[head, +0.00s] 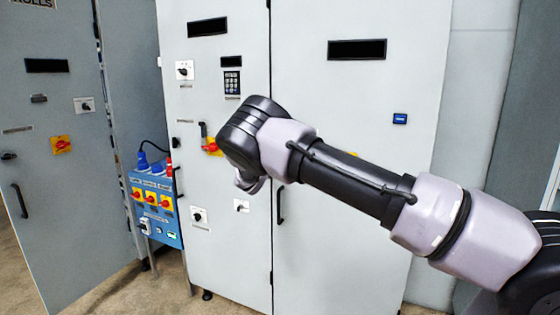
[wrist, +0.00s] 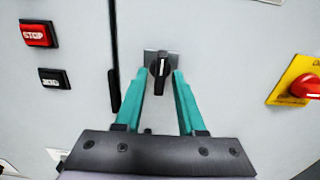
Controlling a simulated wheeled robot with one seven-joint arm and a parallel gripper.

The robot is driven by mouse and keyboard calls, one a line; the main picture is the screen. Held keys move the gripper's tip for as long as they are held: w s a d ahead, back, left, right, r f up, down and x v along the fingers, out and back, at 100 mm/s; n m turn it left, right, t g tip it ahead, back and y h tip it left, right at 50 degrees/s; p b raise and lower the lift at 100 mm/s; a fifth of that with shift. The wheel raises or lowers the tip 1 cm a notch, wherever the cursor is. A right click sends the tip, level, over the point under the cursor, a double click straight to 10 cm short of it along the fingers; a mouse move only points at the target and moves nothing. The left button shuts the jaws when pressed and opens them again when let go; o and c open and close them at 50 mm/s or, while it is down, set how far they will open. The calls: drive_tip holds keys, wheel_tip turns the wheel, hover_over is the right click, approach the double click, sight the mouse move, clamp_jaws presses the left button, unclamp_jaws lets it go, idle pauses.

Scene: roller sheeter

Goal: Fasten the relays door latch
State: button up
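In the wrist view, a black rotary latch (wrist: 161,66) with a white line sits on a small grey plate on the pale door (wrist: 225,45). Its grip stands about upright. My gripper (wrist: 161,80) is open, with its two teal fingers on either side of the latch. Gaps show between the fingers and the latch, and nothing is held. I cannot tell how far the tips are from the door. In the head view, my arm's end is in front of the cabinet (head: 230,65) and hides the latch and most of the gripper.
In the wrist view, a black vertical handle (wrist: 114,60) is just left of the fingers. A red STOP button (wrist: 37,34) and black button (wrist: 54,78) are farther left. A red-yellow switch (wrist: 300,86) is right. A blue socket box (head: 155,205) stands left.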

idle(0.3)
drive_tip(key=v, duration=1)
drive_tip(key=shift+s, duration=0.35)
drive_tip(key=shift+a, duration=0.15)
